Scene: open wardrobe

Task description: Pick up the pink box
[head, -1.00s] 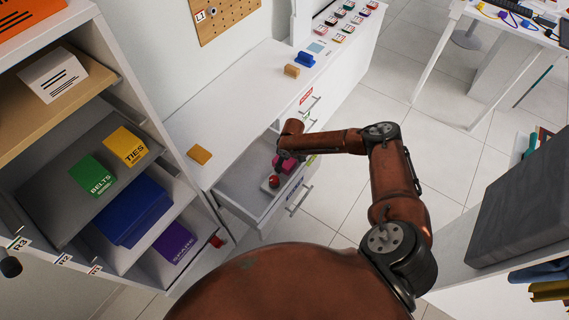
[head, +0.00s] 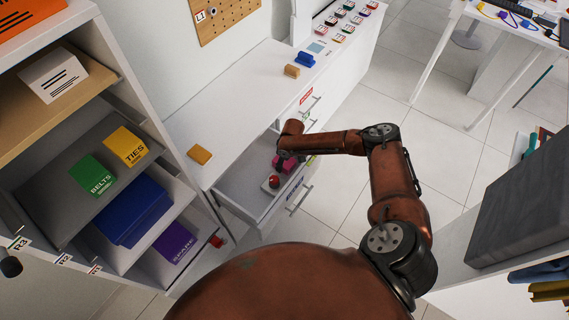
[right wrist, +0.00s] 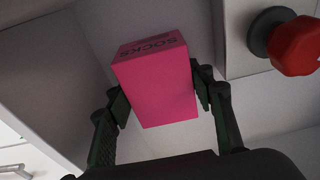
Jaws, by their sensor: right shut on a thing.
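The pink box (right wrist: 155,82), marked SOCKS, sits between the two dark fingers of my right gripper (right wrist: 160,98) in the right wrist view. The fingers press on its left and right sides. In the head view the pink box (head: 288,166) shows partly under my right gripper (head: 284,157), over the open white drawer (head: 240,190). I cannot tell whether the box is clear of the drawer floor. My right gripper is shut on it. My left gripper is not in view.
A red knob (right wrist: 298,46) on a grey base is near the box; it also shows in the drawer in the head view (head: 274,181). A shelf unit with a green box (head: 92,176) and a yellow box (head: 125,146) stands at left. The white countertop (head: 235,110) is mostly clear.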

